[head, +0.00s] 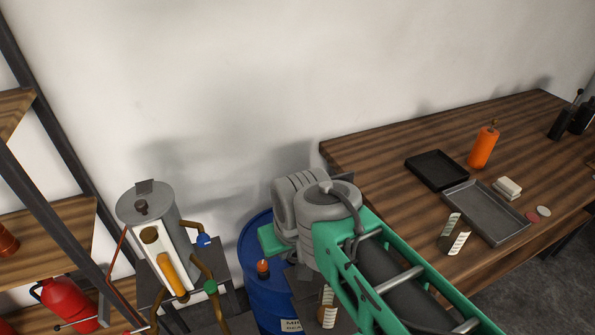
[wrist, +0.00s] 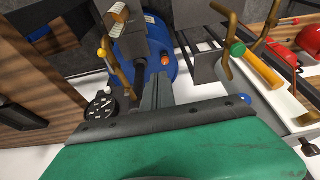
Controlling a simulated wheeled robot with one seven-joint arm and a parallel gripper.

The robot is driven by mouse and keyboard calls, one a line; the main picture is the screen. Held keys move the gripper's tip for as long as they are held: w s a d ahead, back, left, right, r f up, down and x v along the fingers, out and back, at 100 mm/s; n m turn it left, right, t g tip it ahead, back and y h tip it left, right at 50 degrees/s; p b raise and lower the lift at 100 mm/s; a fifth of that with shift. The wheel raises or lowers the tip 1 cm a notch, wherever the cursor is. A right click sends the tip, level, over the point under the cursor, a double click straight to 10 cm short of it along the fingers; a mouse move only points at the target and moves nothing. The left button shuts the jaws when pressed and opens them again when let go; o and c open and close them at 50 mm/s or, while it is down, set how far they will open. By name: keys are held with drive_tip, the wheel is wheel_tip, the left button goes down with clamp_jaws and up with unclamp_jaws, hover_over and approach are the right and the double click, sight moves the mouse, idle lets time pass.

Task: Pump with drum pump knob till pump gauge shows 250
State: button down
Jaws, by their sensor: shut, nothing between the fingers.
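The blue drum (head: 250,240) stands below my arm in the head view, with an orange cap on its top. In the wrist view the drum's lid (wrist: 170,65) shows beyond my gripper. My gripper (wrist: 160,78) is shut and empty, over or near the drum.
A grey tank (head: 152,212) with brass pipes stands left of the drum. A red extinguisher (head: 68,302) and wooden shelves are further left. A wooden table (head: 390,140) with trays is at right.

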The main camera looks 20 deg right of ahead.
drive_tip(key=w+d+r, duration=0.5)
drive_tip(key=w+d, duration=0.1)
drive_tip(key=w, duration=0.4)
drive_tip(key=w+d+r, duration=0.6)
drive_tip(key=w, duration=0.5)
drive_tip(key=shift+d+r+g+b, duration=0.3)
drive_tip(key=shift+d, duration=0.05)
drive_tip(key=x, duration=0.4)
drive_tip(key=p+x, duration=0.1)
drive_tip(key=x, duration=0.3)
drive_tip(key=p+x, duration=0.1)
drive_tip(key=x, duration=0.3)
drive_tip(key=shift+s+f, duration=0.3)
drive_tip(key=shift+f, duration=0.75)
